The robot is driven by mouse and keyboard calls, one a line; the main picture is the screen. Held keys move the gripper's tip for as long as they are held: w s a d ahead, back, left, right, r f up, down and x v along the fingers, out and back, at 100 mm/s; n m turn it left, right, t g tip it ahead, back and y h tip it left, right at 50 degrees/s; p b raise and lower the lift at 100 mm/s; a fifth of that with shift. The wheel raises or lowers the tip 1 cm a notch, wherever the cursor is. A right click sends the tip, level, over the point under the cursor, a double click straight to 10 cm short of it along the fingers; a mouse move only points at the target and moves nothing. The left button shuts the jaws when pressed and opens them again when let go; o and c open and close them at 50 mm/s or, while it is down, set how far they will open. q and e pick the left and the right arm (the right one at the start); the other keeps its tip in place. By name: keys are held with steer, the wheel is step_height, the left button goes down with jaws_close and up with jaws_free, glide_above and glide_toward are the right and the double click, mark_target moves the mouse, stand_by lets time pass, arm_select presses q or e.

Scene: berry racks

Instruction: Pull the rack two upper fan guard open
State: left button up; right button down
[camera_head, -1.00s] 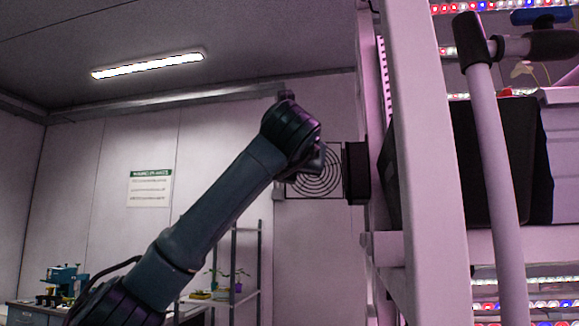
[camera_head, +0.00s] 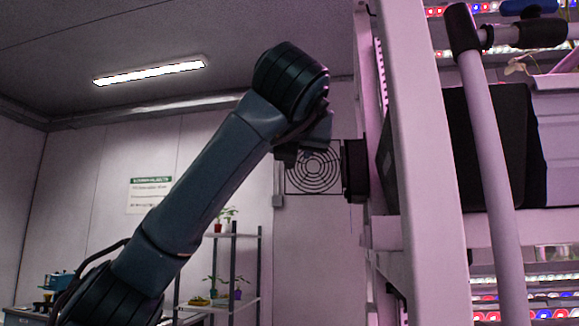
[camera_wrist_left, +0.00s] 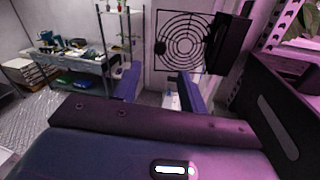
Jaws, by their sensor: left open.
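The upper fan guard (camera_head: 314,170) is a black square grille of concentric rings. It stands out to the left of the dark fan housing (camera_head: 355,171) on the rack's side and shows nearly face-on. In the left wrist view the guard (camera_wrist_left: 184,42) is at upper centre, with a dark round knob (camera_wrist_left: 160,47) near its left edge and the fan housing (camera_wrist_left: 228,44) at its right. My left gripper (camera_wrist_left: 160,88) is open and empty, its two fingers below the guard in that view. In the head view my left wrist covers the guard's upper left corner. My right gripper is not in view.
The white rack post (camera_head: 422,170) and a pale pipe (camera_head: 490,150) with black fittings fill the right. A shelf stand (camera_head: 232,235) with potted plants stands behind my arm. A workbench (camera_wrist_left: 75,62) is at the left. The floor (camera_wrist_left: 50,112) left of my gripper looks clear.

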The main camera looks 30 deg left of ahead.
arm_select(q)
steer(key=v, duration=0.4)
steer(key=shift+b, duration=0.3)
stand_by(0.3)
